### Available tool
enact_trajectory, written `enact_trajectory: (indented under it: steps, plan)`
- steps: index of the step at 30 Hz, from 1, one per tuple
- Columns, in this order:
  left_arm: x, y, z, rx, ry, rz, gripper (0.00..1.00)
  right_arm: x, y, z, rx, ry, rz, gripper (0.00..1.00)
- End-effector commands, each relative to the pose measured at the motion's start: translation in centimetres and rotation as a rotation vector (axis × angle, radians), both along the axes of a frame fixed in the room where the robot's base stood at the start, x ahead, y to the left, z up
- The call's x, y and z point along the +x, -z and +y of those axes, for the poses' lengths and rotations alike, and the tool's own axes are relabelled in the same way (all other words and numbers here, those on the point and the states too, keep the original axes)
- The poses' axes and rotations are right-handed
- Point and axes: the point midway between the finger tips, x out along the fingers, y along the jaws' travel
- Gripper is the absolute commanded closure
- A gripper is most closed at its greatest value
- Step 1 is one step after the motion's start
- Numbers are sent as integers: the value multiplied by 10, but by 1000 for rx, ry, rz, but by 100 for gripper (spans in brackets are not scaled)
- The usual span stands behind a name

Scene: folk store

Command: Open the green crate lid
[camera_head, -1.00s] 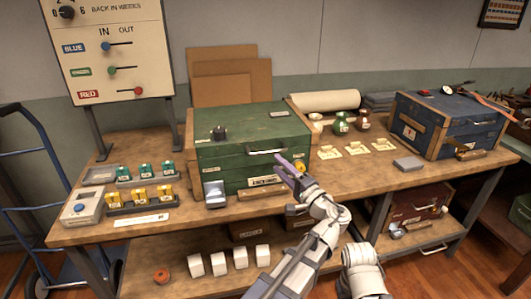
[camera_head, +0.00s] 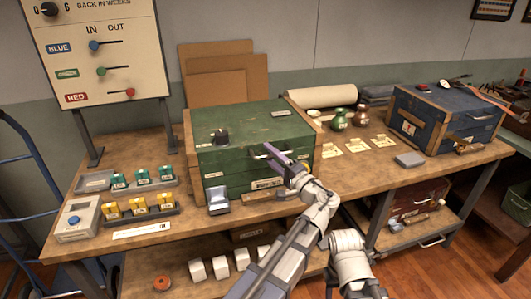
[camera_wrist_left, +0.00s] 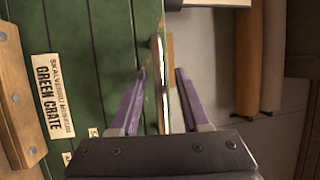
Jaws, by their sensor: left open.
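The green crate (camera_head: 215,164) stands on the workbench with its lid (camera_head: 245,126) closed. A small dark object (camera_head: 220,136) and a label (camera_head: 281,113) are on the lid. A pale bar handle (camera_head: 258,156) is on the crate's front; my left gripper (camera_head: 271,150) partly covers it. In the left wrist view the left gripper (camera_wrist_left: 160,76) is open, its purple fingers one on each side of the handle (camera_wrist_left: 158,85) as seen. Contact cannot be told. The "GREEN CRATE" label (camera_wrist_left: 48,97) shows there too. My right gripper is not in view.
A grey box (camera_head: 217,200) stands against the crate's front left. Yellow and teal blocks (camera_head: 139,206) sit in racks at left. Cardboard sheets (camera_head: 222,60) lean behind the crate. Small jars (camera_head: 338,119) and a blue crate (camera_head: 443,123) are to the right.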

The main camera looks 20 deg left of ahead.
Motion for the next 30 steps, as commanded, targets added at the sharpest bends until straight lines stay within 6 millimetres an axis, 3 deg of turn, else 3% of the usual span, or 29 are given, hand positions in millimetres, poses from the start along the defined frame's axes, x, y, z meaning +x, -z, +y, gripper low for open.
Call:
enact_trajectory:
  steps: [3, 15, 30]
  plan:
    - [0, 0, 0, 0, 0, 0, 55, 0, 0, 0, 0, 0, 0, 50]
    - [0, 0, 0, 0, 0, 0, 100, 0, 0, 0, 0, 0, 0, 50]
    - [0, 0, 0, -1, 0, 1, 100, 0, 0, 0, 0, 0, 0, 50]
